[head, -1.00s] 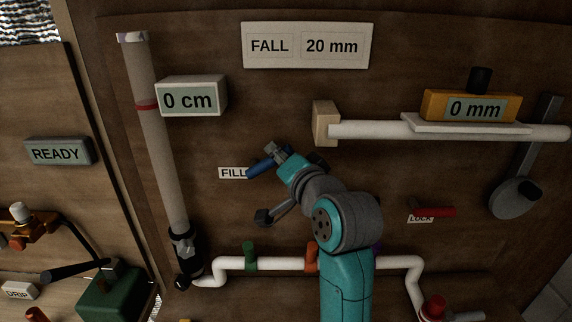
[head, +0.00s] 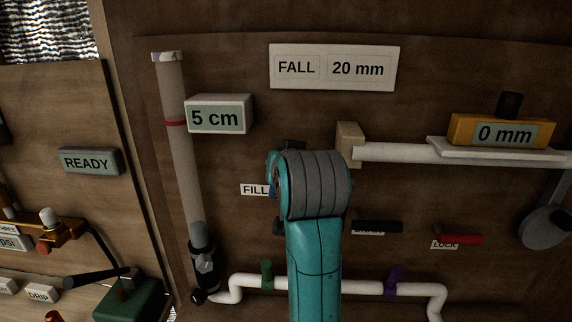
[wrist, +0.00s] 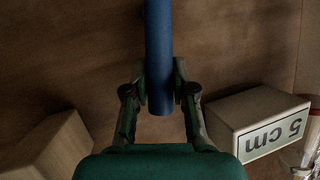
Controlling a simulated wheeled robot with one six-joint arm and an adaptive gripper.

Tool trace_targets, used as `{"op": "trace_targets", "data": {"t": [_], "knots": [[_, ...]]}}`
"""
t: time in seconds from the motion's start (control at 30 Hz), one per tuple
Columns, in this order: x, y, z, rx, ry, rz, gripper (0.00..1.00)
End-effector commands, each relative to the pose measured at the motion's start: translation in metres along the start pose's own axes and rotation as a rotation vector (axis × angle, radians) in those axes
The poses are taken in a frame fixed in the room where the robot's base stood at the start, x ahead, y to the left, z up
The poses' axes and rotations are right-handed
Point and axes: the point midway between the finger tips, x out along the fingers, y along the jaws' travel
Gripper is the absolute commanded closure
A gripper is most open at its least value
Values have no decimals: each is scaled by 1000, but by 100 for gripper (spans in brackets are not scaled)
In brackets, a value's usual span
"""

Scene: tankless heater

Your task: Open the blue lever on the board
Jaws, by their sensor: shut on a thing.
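The blue lever (wrist: 159,45) runs down from the top of the wrist view as a smooth blue bar, its end between my fingers. My gripper (wrist: 160,78) is shut on it, one finger on each side. In the head view, my arm hides the gripper and most of the lever. A sliver of blue (head: 272,190) shows beside the FILL label (head: 254,190). The clear upright tube (head: 178,150) has a red ring and a greyish fill near its bottom. Its display (head: 219,117) reads 5 cm.
A sign (head: 334,69) reads FALL 20 mm. A yellow gauge (head: 500,133) on a white rail reads 0 mm. A black lever (head: 377,227) and a red lever (head: 458,239) lie right of my arm. A white pipe (head: 345,288) with coloured valves runs below.

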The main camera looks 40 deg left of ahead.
Motion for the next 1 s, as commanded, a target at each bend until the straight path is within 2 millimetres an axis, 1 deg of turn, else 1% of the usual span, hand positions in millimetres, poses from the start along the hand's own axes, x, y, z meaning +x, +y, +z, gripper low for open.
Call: {"op": "trace_targets", "data": {"t": [0.23, 0.63, 0.67, 0.7, 0.73, 0.77, 1.0], "knots": [[1, -4, 1, -43, -10, 17, 100], [1, -4, 1, -48, -12, 18, 100], [1, -4, 1, -48, -12, 17, 70], [1, -4, 1, -47, -12, 17, 60], [1, -4, 1, -47, -12, 17, 52], [1, -4, 1, -47, -12, 18, 48], [1, -4, 0, -46, -10, 18, 48]]}}
